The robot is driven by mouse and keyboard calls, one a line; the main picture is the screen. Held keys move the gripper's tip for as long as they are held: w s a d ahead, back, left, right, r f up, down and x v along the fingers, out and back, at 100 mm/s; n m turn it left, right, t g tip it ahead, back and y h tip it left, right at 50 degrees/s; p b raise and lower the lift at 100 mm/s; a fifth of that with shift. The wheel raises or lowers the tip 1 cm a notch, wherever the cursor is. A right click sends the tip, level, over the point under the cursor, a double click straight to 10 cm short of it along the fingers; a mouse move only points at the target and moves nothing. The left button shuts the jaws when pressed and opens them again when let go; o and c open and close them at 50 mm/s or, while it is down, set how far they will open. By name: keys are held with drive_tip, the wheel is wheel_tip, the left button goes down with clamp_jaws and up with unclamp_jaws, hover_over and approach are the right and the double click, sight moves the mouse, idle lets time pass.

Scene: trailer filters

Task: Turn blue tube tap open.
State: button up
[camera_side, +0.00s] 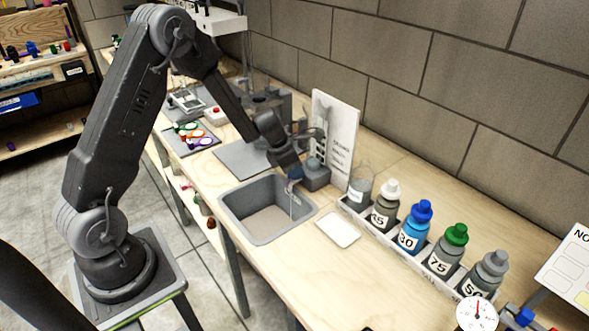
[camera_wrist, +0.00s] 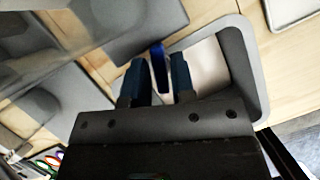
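A blue piece that looks like the tap handle (camera_wrist: 158,66) shows in the wrist view as a narrow upright bar. It lies between and just beyond the two fingers of my gripper (camera_wrist: 158,74). The fingers stand apart, with a narrow gap around the bar; contact is not clear. In the side view my gripper (camera_side: 294,173) is low at the back edge of the grey sink (camera_side: 236,204), beside a grey block (camera_side: 315,178). The tap is mostly hidden there by the gripper. A thin clear stream or tube hangs over the basin.
A rack (camera_side: 408,258) of capped bottles and a glass beaker (camera_side: 360,184) stand right of the sink. A white tray (camera_side: 338,230) lies before them. A white board (camera_side: 335,135) stands behind the gripper. A gauge (camera_side: 477,313) is at the front right.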

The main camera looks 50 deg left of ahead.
drive_tip(key=v, duration=1.3)
drive_tip(key=shift+s+r, duration=0.2)
drive_tip(key=shift+r, duration=0.15)
